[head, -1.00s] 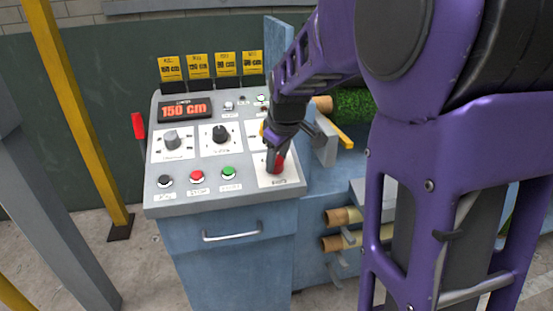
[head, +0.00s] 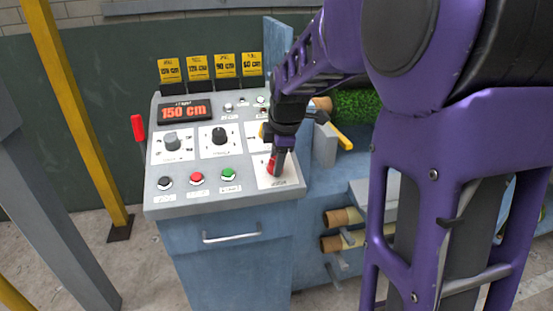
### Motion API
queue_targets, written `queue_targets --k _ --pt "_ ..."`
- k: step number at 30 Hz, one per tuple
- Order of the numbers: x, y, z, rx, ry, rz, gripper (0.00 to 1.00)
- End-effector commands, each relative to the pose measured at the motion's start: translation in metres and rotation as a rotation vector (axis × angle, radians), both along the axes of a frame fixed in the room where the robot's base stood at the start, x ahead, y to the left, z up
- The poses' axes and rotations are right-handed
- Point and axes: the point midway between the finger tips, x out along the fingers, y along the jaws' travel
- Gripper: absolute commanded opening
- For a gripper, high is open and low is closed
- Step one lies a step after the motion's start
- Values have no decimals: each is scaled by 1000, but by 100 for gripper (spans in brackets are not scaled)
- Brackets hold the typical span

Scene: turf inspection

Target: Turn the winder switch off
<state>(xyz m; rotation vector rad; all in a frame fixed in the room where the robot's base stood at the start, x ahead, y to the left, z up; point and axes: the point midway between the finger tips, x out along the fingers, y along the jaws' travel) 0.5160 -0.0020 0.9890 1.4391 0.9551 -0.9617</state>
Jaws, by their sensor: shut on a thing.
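The control panel (head: 222,196) has a sloped grey top on a blue cabinet. At its lower right corner, a white plate (head: 285,181) carries a red switch handle (head: 270,164), taken to be the winder switch. Its label is too small to read. My gripper (head: 276,166) reaches down from above and is shut on the red switch. The fingers hide part of the handle, and red shows on their left side. The wrist covers part of the plate above the switch.
Black, red and green buttons (head: 197,177) sit left of the switch. Two knobs (head: 220,135) and a display reading 150 cm (head: 185,110) lie farther up. Yellow cards (head: 197,67) stand along the back. Green turf rolls (head: 355,103) lie behind my arm at right.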

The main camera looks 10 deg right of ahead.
Motion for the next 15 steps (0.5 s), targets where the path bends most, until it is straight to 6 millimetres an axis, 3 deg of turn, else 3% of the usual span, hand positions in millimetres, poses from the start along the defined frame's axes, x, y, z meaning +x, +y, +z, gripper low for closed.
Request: queue_targets --k 15 --pt "1 1 1 -29 -2 83 0"
